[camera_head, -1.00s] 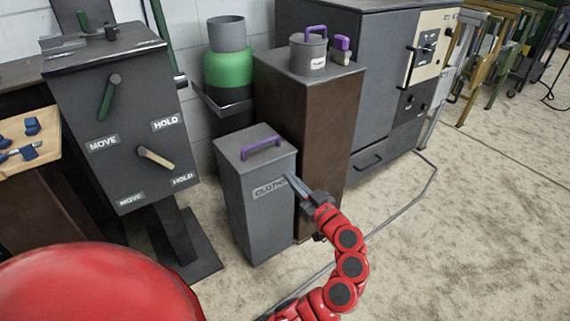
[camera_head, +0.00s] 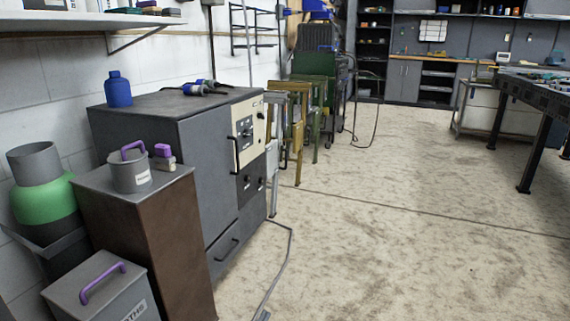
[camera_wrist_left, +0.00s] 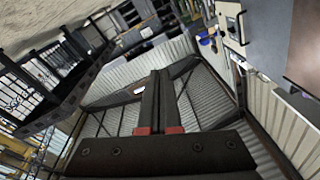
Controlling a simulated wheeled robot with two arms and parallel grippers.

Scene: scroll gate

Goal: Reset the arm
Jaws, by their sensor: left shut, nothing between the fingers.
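My left gripper (camera_wrist_left: 160,74) shows in the left wrist view, with its two dark fingers side by side and red parts at their bases. It is shut, with nothing held between the fingers. Beyond it is a tilted view of a ridged, light-coloured surface with dark framing. I cannot tell whether the gripper is close to that surface. Neither arm nor gripper shows in the head view. My right gripper is in neither current view.
In the head view, a grey bin (camera_head: 101,292) with a purple handle stands at the lower left. A brown cabinet (camera_head: 160,235) carries a lidded grey pot (camera_head: 130,174). A large grey machine (camera_head: 205,180) stands behind. Open floor (camera_head: 400,230) lies right; a dark table (camera_head: 530,90) stands far right.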

